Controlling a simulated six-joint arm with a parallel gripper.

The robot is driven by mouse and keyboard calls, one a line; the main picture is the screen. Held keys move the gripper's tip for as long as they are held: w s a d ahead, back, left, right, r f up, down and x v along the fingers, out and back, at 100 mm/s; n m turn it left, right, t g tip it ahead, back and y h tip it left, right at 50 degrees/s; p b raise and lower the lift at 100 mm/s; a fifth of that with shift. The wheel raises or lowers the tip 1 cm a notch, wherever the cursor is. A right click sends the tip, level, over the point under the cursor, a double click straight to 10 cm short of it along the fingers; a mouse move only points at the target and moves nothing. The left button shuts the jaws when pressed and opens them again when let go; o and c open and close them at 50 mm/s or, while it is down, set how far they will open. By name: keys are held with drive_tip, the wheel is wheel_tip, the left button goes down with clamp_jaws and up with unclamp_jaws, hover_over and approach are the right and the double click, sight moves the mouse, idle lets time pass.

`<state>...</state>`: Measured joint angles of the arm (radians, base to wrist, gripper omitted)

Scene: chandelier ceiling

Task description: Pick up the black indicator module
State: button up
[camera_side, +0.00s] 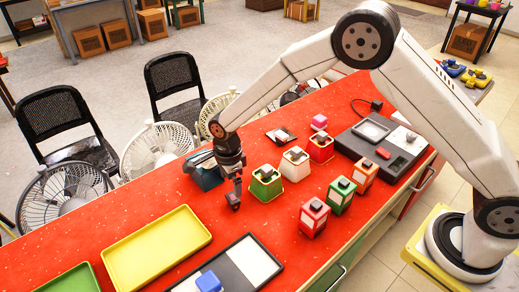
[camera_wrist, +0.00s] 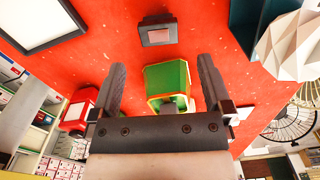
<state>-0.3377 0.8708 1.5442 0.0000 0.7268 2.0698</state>
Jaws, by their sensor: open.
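The black indicator module (camera_wrist: 158,22) is a small dark square block with a pinkish face. It lies on the red table beyond my fingertips in the wrist view. In the side view a small dark block (camera_side: 233,203), likely the module, shows just below my gripper (camera_side: 237,184); whether they touch cannot be told there. My gripper (camera_wrist: 162,64) is open, and its two dark fingers are wide apart with nothing held. A green box (camera_wrist: 166,78) with a dark top piece shows between the fingers in the wrist view, and beside my gripper in the side view (camera_side: 265,187).
White (camera_side: 295,168) and red (camera_side: 320,150) boxes stand right of the green one. A blue-grey bin (camera_side: 206,174) is behind my gripper. A yellow tray (camera_side: 157,249) and a black-and-white tray (camera_side: 252,258) lie left and in front. Bare red tabletop lies between.

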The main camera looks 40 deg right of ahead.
sight(233, 197)
drive_tip(key=shift+f, duration=1.3)
drive_tip(key=shift+d+f, duration=0.1)
drive_tip(key=shift+f, duration=2.5)
drive_tip(key=shift+s, duration=0.1)
drive_tip(key=c, duration=1.2)
drive_tip(key=shift+r, duration=0.1)
